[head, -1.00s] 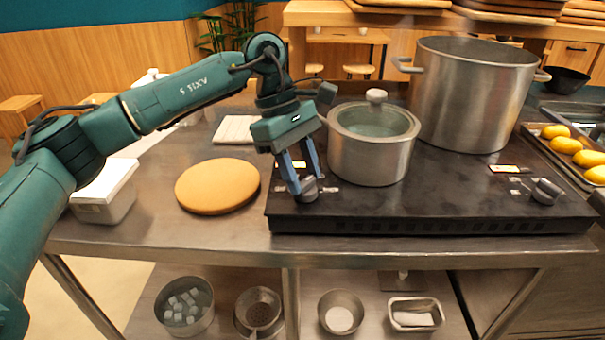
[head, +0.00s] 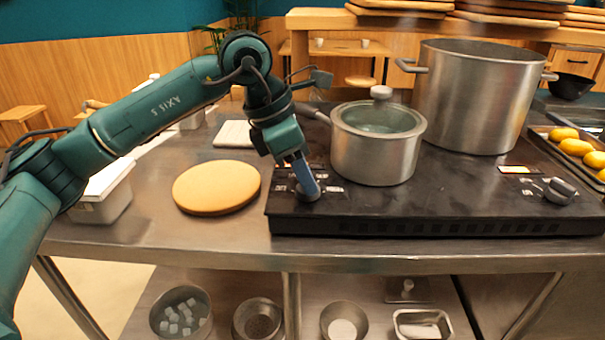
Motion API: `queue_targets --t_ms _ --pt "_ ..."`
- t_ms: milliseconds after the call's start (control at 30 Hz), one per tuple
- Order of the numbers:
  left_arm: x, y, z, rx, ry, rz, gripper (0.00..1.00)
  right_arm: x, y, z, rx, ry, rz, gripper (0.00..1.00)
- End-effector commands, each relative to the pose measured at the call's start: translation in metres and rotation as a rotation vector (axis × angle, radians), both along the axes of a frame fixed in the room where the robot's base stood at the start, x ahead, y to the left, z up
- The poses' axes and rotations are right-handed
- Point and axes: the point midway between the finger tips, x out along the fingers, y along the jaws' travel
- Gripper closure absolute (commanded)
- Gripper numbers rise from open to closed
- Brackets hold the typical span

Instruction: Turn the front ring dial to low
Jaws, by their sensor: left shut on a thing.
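The black cooktop (head: 420,205) stands on the steel counter with a control dial at each end of its front part. My left gripper (head: 307,183) reaches down to the left dial (head: 309,196) and is shut on it. The fingers hide most of this dial, so I cannot tell which mark it points to. Orange lights show beside both dials. My right gripper is not in view.
A lidded pot (head: 376,155) stands just right of my left gripper, its handle toward my arm. A tall stockpot (head: 472,98) stands behind it. A round board (head: 217,187) lies left of the cooktop. A tray of yellow food (head: 570,147) is at the right.

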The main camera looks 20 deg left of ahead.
Motion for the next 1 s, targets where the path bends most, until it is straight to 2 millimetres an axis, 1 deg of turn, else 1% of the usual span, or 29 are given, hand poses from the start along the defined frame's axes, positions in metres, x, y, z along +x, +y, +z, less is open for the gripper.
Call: queue_targets --t_ms 100,300,867,900,1000 --pt "-0.0007 -0.0008 -0.0008 -0.001 -0.001 0.06 0.85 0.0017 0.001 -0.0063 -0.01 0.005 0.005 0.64" --pt "-0.0009 -0.0009 -0.0002 0.0 0.0 0.125 0.85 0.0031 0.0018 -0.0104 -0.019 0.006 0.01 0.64" --pt "-0.0011 -0.0009 0.0003 0.0 0.001 0.15 0.85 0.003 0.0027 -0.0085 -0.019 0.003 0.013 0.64" --pt "-0.0011 -0.0009 0.0003 0.0 0.001 0.15 0.59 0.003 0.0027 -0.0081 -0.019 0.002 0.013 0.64" --pt "-0.0011 -0.0009 0.0003 0.0 0.001 0.15 0.5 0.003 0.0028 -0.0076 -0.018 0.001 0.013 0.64"
